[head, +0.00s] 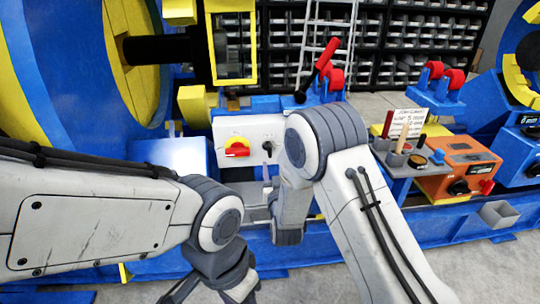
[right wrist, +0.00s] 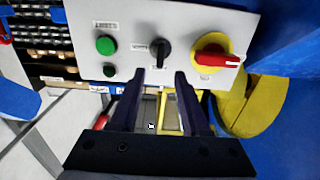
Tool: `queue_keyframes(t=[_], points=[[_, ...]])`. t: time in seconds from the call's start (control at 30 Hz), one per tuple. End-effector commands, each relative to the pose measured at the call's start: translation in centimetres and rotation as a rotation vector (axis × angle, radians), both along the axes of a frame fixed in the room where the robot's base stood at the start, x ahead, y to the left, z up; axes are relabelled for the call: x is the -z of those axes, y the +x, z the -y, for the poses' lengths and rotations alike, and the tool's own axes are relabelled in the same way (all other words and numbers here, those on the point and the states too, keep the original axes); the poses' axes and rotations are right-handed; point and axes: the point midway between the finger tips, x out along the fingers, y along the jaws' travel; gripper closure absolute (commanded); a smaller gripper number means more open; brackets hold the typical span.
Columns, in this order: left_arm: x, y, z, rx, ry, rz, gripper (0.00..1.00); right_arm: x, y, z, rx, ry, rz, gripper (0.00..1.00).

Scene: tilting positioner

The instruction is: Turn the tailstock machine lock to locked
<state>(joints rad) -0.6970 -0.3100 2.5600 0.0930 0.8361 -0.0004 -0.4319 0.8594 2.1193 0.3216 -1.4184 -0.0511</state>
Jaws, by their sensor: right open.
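A light grey control panel (head: 215,133) stands at the middle of the head view. It carries a red handle on a yellow disc (head: 237,148) and a black rotary knob (head: 268,147). In the right wrist view the red handle (right wrist: 217,59) lies about level and the black knob (right wrist: 160,52) about upright, with green buttons (right wrist: 106,45) beside it. The labels are too small to read. My right gripper (right wrist: 160,78) is open and empty, its fingertips just short of the black knob. My left gripper (head: 212,288) is cut off by the bottom edge of the head view.
A yellow-and-blue machine wheel (head: 125,65) stands at left. A red-handled lever (head: 323,56) rises behind the panel. An orange box (head: 462,165) and a grey tool tray (head: 404,168) are at right. Storage racks (head: 410,35) fill the back. My right arm covers the panel's right side.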

Motion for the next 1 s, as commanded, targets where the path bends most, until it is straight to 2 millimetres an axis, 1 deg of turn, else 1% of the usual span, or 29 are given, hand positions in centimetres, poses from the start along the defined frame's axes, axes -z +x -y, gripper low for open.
queue_keyframes(t=[0.03,0.2,0.3,0.4,0.6,0.87,0.9,0.97,1.0], points=[[-0.1,0.0,0.0,0.0,0.0,0.0,0.5,-0.1,1.0,-0.1,0.001,0.001,0.002,0.54],[-0.1,0.0,0.0,0.0,0.0,0.0,0.5,0.0,4.3,-0.5,0.001,0.001,0.001,0.54],[-0.1,0.0,0.0,0.0,0.0,0.0,0.5,0.0,5.9,-0.7,-0.001,0.001,0.001,0.54],[0.0,0.0,0.0,0.0,0.0,0.0,0.5,0.0,7.1,-0.8,-0.001,0.0,0.0,0.54],[0.0,0.0,0.0,0.0,0.0,0.0,0.5,0.0,8.3,-1.0,-0.001,-0.001,-0.002,0.54],[0.0,0.0,0.0,0.0,0.0,0.0,0.5,0.0,8.3,-1.0,-0.002,-0.001,-0.003,0.54],[0.0,0.0,0.0,0.0,0.0,0.0,0.5,0.0,8.3,-1.0,-0.002,-0.001,-0.003,0.69],[0.0,0.0,0.0,0.0,0.0,0.0,0.5,0.0,8.3,-1.0,-0.002,0.0,-0.003,0.92],[0.0,0.0,0.0,0.0,0.0,0.0,0.5,0.0,8.3,-1.0,-0.002,0.0,-0.002,1.0]])
